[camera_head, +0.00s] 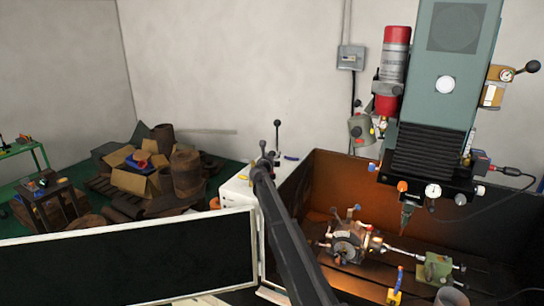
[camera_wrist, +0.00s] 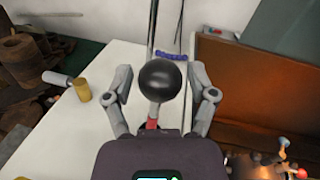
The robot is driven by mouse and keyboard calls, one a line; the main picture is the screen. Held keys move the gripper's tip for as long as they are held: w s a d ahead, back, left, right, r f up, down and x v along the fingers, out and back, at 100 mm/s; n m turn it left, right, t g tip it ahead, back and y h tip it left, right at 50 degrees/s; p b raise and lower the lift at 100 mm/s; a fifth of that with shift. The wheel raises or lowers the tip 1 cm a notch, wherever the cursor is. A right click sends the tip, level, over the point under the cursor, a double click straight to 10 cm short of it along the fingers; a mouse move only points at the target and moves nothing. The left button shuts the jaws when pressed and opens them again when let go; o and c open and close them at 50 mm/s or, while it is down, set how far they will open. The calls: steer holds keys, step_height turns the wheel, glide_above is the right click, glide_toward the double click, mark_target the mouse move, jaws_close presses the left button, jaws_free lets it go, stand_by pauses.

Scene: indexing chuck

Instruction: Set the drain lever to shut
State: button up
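In the wrist view a round black knob (camera_wrist: 160,80) is between the two fingers of my gripper (camera_wrist: 161,82). A short red part (camera_wrist: 152,124) shows just below the knob, towards my palm. The fingers stand apart with a visible gap on each side of the knob, so my gripper is open around it and not closed on it. No label shows, so I cannot tell whether this is the drain lever or which position it has. In the head view a thin upright rod with a dark knob (camera_head: 277,124) stands by the white cabinet top; my gripper is not clearly distinguishable there.
A white cabinet top (camera_wrist: 122,58) carries a yellow cylinder (camera_wrist: 82,90) and a blue curved piece (camera_wrist: 172,57). The brown-walled machine bay (camera_head: 325,180) holds the chuck (camera_head: 347,248) under the green machine head (camera_head: 445,60). A dark panel (camera_head: 130,262) stands in the left foreground.

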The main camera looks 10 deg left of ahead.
mark_target(272, 174)
jaws_close()
step_height(272, 174, down, 5)
steer(key=b, duration=0.5)
steer(key=shift+f, duration=0.2)
steer(key=shift+s, duration=0.1)
steer(key=shift+r, duration=0.1)
steer(key=shift+o, duration=1.3)
jaws_free()
steer(key=shift+o, duration=1.2)
steer(key=shift+f, duration=0.2)
steer(key=shift+r, duration=0.1)
